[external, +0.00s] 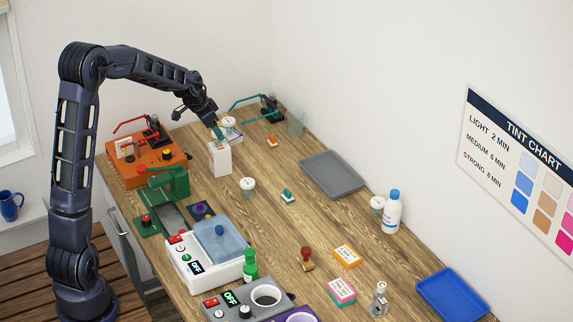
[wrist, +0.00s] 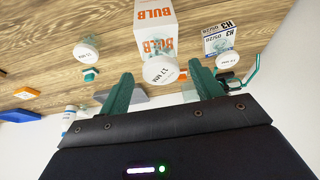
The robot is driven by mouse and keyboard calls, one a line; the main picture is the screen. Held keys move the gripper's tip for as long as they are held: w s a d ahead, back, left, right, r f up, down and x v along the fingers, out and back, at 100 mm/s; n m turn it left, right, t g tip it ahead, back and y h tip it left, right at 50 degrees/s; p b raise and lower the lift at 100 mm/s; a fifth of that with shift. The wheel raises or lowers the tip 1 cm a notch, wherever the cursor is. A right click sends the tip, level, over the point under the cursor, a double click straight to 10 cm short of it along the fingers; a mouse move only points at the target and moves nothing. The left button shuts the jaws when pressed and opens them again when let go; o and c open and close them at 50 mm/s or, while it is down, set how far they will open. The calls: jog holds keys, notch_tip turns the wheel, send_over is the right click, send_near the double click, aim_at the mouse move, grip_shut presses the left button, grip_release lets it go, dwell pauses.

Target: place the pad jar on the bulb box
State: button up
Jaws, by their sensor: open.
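The white bulb box (external: 220,160) stands upright on the bench; its orange BULB lettering shows upside down in the wrist view (wrist: 156,18). A small clear jar with a white lid (wrist: 160,70) appears to stand on the box top; I take it for the pad jar, its lid seeming to read 17 MM. In the external view the jar is hard to make out behind the fingertips. My gripper (external: 218,132) is just above the box. Its green fingers (wrist: 158,78) are spread, one on each side of the jar, with gaps showing.
An orange machine (external: 145,168) and green press (external: 170,182) are left. The grey tray (external: 333,174) looks empty.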

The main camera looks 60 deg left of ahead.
jog(key=v, duration=0.7)
jog(key=s+d+r, duration=0.4)
jog(key=d, duration=0.4)
jog(key=s+d+r, duration=0.3)
jog(key=s+d, duration=0.2)
jog(key=d, duration=0.3)
jog(key=s+d+r, duration=0.4)
jog(key=d, duration=0.4)
jog(key=s+d, duration=0.5)
jog(key=s, duration=0.5)
jog(key=s+d+f, duration=0.1)
jog(key=s+d, duration=0.5)
jog(key=s, duration=0.5)
jog(key=shift+s+f, duration=0.35)
